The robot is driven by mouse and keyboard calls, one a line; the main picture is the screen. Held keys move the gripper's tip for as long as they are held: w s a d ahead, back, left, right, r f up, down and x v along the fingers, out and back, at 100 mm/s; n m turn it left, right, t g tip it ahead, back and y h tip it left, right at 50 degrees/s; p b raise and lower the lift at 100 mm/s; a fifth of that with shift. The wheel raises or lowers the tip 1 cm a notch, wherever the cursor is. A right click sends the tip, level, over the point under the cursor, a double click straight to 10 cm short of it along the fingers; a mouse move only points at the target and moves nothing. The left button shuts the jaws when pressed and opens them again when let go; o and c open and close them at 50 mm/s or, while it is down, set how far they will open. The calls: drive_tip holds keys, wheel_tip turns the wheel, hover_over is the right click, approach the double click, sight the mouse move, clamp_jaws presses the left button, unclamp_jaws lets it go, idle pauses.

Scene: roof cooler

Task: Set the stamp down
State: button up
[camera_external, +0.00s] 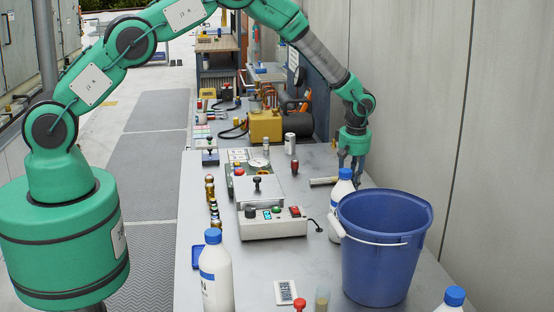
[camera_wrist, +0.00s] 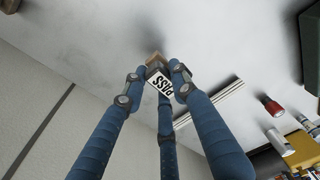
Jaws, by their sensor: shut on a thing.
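My gripper (camera_external: 350,162) is at the right side of the grey table (camera_external: 190,250), near the wall and behind a blue-capped white bottle (camera_external: 341,190). In the wrist view its three blue fingers (camera_wrist: 157,82) are shut around the stamp. The stamp (camera_wrist: 161,88) has a white label reading PASS and a small brown block at its far end. It is over the grey table surface. I cannot tell whether its end touches the table. In the external view the stamp is hidden or too small to make out.
A light metal bar (camera_wrist: 212,104) lies close beside the fingers. A red cylinder (camera_wrist: 273,106) and a yellow machine (camera_wrist: 303,150) are farther right. A large blue bucket (camera_external: 385,250) stands in front of the gripper. A control box (camera_external: 272,223) stands left of it.

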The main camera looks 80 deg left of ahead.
drive_tip(key=shift+f, duration=1.05)
drive_tip(key=shift+f, duration=0.2)
drive_tip(key=o, duration=1.2)
drive_tip(key=shift+c, duration=0.2)
drive_tip(key=shift+r, duration=0.25)
drive_tip(key=r, duration=0.4)
drive_tip(key=d+r, duration=0.1)
drive_tip(key=r, duration=0.6)
drive_tip(key=shift+d+r, duration=0.2)
drive_tip(key=shift+r, duration=0.2)
drive_tip(key=shift+r, duration=0.1)
